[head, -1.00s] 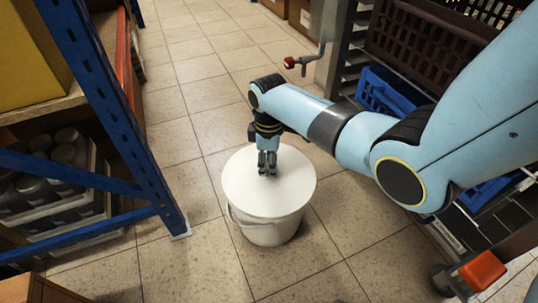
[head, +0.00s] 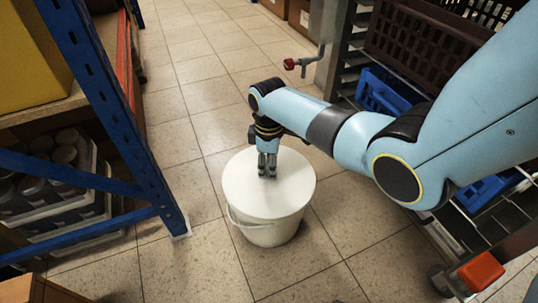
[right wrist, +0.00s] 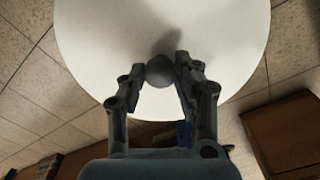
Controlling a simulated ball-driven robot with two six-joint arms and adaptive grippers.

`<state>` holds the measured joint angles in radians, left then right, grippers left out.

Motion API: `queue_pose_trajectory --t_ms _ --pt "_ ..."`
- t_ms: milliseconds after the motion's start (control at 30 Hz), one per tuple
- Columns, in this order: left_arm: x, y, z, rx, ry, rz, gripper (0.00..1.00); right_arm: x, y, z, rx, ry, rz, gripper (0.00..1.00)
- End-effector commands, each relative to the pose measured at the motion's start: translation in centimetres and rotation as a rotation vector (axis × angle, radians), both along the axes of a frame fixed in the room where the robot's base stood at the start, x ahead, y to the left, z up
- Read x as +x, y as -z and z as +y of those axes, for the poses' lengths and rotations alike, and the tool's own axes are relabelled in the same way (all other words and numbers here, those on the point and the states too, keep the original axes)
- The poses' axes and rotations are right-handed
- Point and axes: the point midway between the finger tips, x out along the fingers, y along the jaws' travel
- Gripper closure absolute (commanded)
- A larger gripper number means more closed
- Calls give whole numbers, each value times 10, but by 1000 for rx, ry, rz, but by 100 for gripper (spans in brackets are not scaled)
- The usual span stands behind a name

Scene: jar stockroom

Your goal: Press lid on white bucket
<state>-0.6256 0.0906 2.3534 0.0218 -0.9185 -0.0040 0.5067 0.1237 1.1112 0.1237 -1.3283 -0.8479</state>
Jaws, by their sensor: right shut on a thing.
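The white bucket (head: 268,233) stands upright on the tiled floor in the head view, with a thin handle at its left side. The round white lid (head: 245,195) lies over the bucket's mouth and looks level; whether its edge is fully seated cannot be told. My right gripper (head: 267,174) comes down from above onto the lid's middle. In the right wrist view, its fingers are shut on a small round grey knob (right wrist: 159,72) at the centre of the lid (right wrist: 100,40). My left gripper is not in view.
A blue shelf frame (head: 110,110) with dark jars (head: 65,155) stands on the left. A rack with a brown crate (head: 415,45) and a blue crate (head: 390,95) stands on the right. A red-ended handle (head: 290,64) juts from it. Floor around the bucket is clear.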

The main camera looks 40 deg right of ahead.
Motion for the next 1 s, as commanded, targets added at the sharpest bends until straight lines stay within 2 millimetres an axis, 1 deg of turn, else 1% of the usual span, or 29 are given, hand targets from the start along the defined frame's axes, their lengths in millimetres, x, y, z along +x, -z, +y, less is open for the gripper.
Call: queue_pose_trajectory --t_ms 300,333,500,700,867,900,1000 --pt "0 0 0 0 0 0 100 0 0 0 0 0 0 100" --pt "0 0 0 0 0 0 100 0 0 0 0 0 0 65" --pt "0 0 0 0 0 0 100 0 0 0 0 0 0 43" --pt "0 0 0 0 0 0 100 0 0 0 0 0 0 42" --pt "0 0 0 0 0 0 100 0 0 0 0 0 0 21" --pt "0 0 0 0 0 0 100 0 0 0 0 0 0 19" --pt "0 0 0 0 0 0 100 0 0 0 0 0 0 19"
